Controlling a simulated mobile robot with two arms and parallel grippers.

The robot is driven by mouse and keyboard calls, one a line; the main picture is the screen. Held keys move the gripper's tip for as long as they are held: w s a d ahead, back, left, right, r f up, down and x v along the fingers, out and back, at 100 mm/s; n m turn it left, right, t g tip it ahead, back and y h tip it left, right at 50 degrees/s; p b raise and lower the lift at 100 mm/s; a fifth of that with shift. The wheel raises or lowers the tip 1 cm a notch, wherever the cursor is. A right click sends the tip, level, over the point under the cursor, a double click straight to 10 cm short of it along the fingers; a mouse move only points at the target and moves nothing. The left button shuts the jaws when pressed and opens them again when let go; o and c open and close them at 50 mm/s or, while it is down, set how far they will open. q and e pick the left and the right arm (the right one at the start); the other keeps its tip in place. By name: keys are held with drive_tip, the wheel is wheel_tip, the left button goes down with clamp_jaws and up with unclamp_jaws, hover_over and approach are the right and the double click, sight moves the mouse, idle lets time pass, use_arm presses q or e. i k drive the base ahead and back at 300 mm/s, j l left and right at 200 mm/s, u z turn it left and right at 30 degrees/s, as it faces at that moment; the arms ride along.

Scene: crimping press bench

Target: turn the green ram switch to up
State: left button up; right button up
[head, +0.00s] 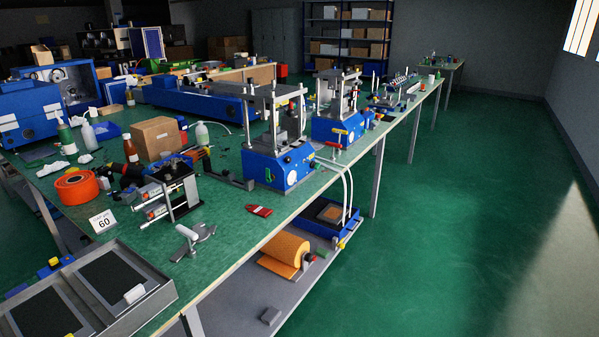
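The nearer crimping press has a blue base (262,172) and a grey upright frame (273,108), and stands at the bench's right edge. A small green spot on a pale round plate (291,178), low on the base's front face, looks like the green ram switch. It is too small to tell whether it points up or down. A dark round part (287,158) sits above it on the same face. A second, similar blue press (330,130) stands farther back. Neither of my grippers is in view.
A cardboard box (157,138), an orange tape roll (76,186), a clamp fixture (170,196) and a red tool (259,211) lie on the bench. White hoses (345,185) hang beside the press. A lower shelf holds an orange roll (284,252). The green floor at right is clear.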

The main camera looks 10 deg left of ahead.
sight(313, 165)
drive_tip(key=i+u, duration=0.3)
drive_tip(key=i+l+u, duration=0.15)
drive_tip(key=i, duration=0.4)
drive_tip(key=i+l+u, duration=0.2)
drive_tip(key=i, duration=0.3)
drive_tip(key=l, duration=0.1)
